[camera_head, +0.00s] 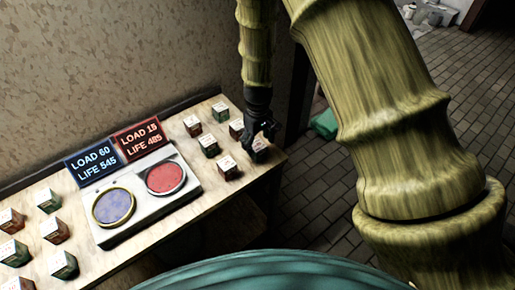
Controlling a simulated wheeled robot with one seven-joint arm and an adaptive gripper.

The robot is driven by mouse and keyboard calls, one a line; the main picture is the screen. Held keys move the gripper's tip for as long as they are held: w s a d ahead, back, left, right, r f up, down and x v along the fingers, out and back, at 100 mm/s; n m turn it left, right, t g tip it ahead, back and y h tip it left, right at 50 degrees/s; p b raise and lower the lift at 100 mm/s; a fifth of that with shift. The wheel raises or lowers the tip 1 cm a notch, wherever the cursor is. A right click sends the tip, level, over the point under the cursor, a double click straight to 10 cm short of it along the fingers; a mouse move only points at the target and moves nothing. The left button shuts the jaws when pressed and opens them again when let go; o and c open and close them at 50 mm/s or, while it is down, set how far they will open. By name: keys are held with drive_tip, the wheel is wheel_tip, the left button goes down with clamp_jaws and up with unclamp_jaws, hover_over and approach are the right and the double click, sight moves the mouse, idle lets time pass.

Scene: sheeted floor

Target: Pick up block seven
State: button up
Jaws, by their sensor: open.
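My gripper (260,128) is a dark gripper at the end of a bamboo-textured arm, pointing down over the right end of the table. It is open, with its fingers right above or around a dark block with a pale top (259,150). I cannot tell whether they touch it. The block looks slightly tilted, and the gripper hides part of it. The numbers on the blocks are too small to read, so I cannot tell which one is block seven.
The light table (200,207) carries a console (128,236) with a blue disc and a red disc, and two display signs behind it. Several more stand at left. A wall runs behind.

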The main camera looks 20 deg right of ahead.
drive_tip(key=shift+f+p, duration=0.3)
drive_tip(key=shift+f, duration=1.05)
drive_tip(key=c, duration=1.4)
drive_tip(key=shift+r, duration=0.25)
